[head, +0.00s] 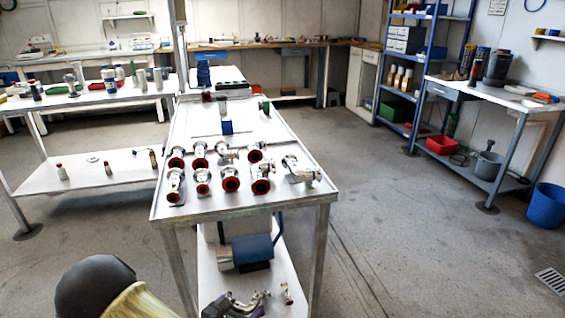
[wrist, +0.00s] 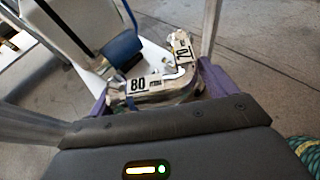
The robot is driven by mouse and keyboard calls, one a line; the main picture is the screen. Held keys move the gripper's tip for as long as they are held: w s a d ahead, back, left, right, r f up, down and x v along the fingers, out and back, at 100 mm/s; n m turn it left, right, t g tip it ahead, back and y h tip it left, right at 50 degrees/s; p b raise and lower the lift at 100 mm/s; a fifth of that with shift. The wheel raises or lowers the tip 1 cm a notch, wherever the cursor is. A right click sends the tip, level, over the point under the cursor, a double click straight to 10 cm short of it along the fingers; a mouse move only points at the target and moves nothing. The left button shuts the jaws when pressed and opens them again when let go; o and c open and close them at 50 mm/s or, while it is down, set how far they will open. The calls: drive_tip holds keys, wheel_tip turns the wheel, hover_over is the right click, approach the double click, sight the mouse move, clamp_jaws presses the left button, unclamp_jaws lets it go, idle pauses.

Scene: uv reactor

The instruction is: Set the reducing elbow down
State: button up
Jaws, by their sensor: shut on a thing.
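The reducing elbow (wrist: 152,86) is a shiny metal bend with white labels, one reading "80". My gripper (wrist: 158,92) has purple fingers on both sides of it and is shut on it. In the head view, my gripper (head: 232,303) and the elbow (head: 258,301) show low in the picture, at the front of the white lower shelf (head: 215,277) under the middle table. I cannot tell whether the elbow touches the shelf. The undersides of the elbow are hidden.
A blue and grey piece (head: 250,250) stands behind the elbow on the lower shelf. A small fitting (head: 287,293) is to its right. Table legs (head: 322,255) flank the shelf. Several red-ended fittings (head: 231,184) fill the front of the tabletop (head: 245,205).

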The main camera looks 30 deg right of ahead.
drive_tip(key=s+d+r+m+g+p, duration=0.2)
drive_tip(key=d+r+m+g+p, duration=0.1)
drive_tip(key=d+r+p, duration=0.5)
drive_tip(key=s+d+r+m+g+h+p, duration=0.1)
drive_tip(key=d+r+m+g+p, duration=0.2)
drive_tip(key=d+r+p, duration=0.5)
drive_tip(key=s+d+r+m+g+h+p, duration=0.1)
drive_tip(key=d+r+m+g+p, duration=0.3)
drive_tip(key=d+r+p, duration=0.5)
wheel_tip(320, 180, up, 20)
drive_tip(key=s+g+p, duration=0.1)
drive_tip(key=p, duration=0.9)
drive_tip(key=shift+s+f, duration=0.2)
drive_tip(key=shift+s, duration=0.1)
